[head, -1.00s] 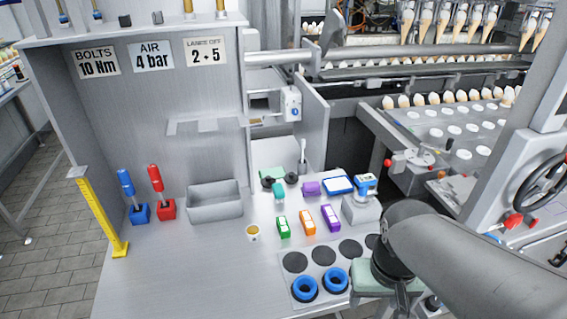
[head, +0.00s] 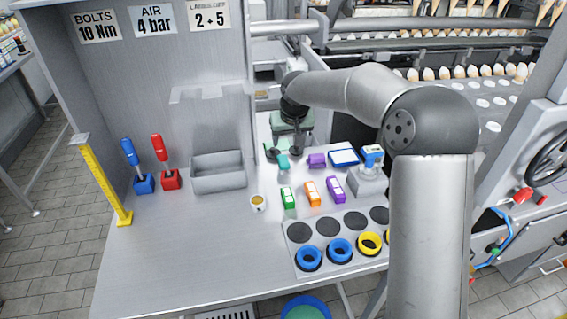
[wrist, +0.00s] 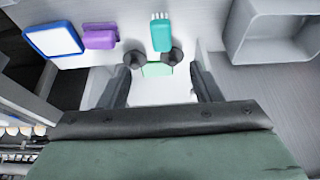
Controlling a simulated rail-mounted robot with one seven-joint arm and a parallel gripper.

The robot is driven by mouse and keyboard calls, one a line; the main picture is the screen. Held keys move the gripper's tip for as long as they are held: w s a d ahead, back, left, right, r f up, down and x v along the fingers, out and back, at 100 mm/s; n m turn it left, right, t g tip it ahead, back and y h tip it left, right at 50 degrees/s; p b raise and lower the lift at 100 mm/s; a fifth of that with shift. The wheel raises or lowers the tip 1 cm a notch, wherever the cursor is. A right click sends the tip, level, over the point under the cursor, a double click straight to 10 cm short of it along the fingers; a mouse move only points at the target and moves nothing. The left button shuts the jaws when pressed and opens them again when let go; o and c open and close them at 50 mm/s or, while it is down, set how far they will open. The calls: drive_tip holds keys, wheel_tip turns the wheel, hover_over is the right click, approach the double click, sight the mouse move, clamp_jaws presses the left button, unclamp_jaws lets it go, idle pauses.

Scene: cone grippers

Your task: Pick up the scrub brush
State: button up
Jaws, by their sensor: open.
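The scrub brush looks to be the small teal piece (head: 284,163) on the table, left of a purple block. In the wrist view this teal piece (wrist: 160,34) has white bristles at its upper end. My gripper (head: 290,141) is above the table behind it, pointing down. In the wrist view my gripper (wrist: 160,72) is open, with a dark finger on each side and nothing held. The teal piece lies beyond the fingertips, roughly centred between them. A pale green pad (wrist: 157,70) and two dark round knobs (wrist: 173,56) are closer to the fingers.
The purple block (head: 317,160), a blue-rimmed tray (head: 343,157) and a scale-like device (head: 368,175) stand to the right. Green, orange and purple boxes sit in front. A grey bin (head: 218,173) is at left. The front left table is clear.

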sight(283, 158)
drive_tip(key=p+x, duration=0.2)
drive_tip(key=x, duration=0.7)
drive_tip(key=shift+f, duration=0.2)
drive_tip(key=p+x, duration=0.2)
drive_tip(key=x, duration=0.3)
drive_tip(key=shift+a+f, duration=0.1)
drive_tip(key=c, duration=1.1)
drive_tip(key=shift+c, duration=0.2)
drive_tip(key=shift+r, duration=0.7)
drive_tip(key=s+d+r+b, duration=0.4)
drive_tip(key=s+r+b, duration=0.1)
drive_tip(key=s+r, duration=0.6)
drive_tip(key=s, duration=0.2)
drive_tip(key=shift+s+r, duration=0.25)
drive_tip(key=shift+r, duration=0.1)
